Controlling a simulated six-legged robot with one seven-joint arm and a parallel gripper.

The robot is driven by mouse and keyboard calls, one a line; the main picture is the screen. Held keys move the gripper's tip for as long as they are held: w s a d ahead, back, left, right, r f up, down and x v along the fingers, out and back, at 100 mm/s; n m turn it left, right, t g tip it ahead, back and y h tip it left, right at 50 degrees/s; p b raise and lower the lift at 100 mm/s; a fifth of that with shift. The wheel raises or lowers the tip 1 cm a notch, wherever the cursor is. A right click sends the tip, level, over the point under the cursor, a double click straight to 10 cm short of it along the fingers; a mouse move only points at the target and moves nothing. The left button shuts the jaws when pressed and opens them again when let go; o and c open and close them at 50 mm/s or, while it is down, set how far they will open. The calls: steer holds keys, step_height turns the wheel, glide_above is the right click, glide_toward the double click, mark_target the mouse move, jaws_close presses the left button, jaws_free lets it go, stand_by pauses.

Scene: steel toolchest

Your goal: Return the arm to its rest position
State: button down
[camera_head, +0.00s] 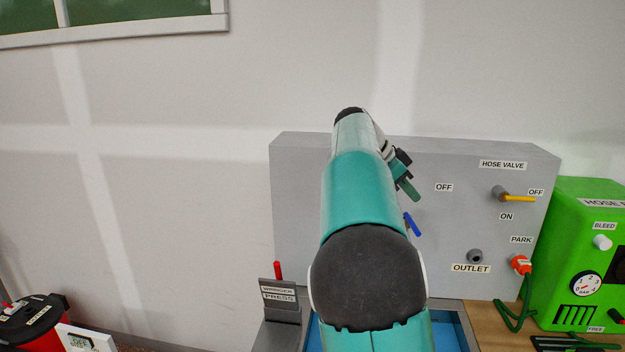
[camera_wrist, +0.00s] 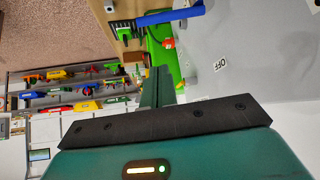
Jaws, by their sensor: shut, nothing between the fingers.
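My arm (camera_head: 360,200), teal with dark joint covers, stretches up and forward in the head view, in front of the grey panel (camera_head: 310,200). My gripper (camera_head: 409,190) shows only in part past the arm's right side, near the panel's OFF label. In the wrist view my gripper (camera_wrist: 158,82) has its green fingers together with nothing between them. A blue handle (camera_head: 412,224) on the panel is partly hidden by the arm; a blue bar (camera_wrist: 170,17) also shows at the top of the wrist view, apart from the fingers.
A yellow valve lever (camera_head: 518,198), a grey outlet (camera_head: 475,256) and an orange hose end (camera_head: 521,265) are on or by the panel's right side. A green box with a gauge (camera_head: 587,285) stands further right. A wringer press (camera_head: 280,298) is lower left. The wall area at left is clear.

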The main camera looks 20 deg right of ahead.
steer(key=s+a+f+n+t+y, duration=0.2)
steer(key=s+a+f+n, duration=0.2)
steer(key=s+a+n, duration=0.3)
steer(key=s+a+f+n+t+y, duration=0.3)
steer(key=s+a+f+n, duration=0.2)
steer(key=a, duration=1)
steer(key=s+a+f+n+t+y, duration=0.3)
steer(key=s+a+f+n, duration=0.2)
steer(key=s+a+n, duration=0.4)
steer(key=shift+s+a+f, duration=0.25)
steer(key=shift+s+a, duration=0.75)
steer(key=shift+a, duration=0.15)
steer(key=shift+d, duration=0.1)
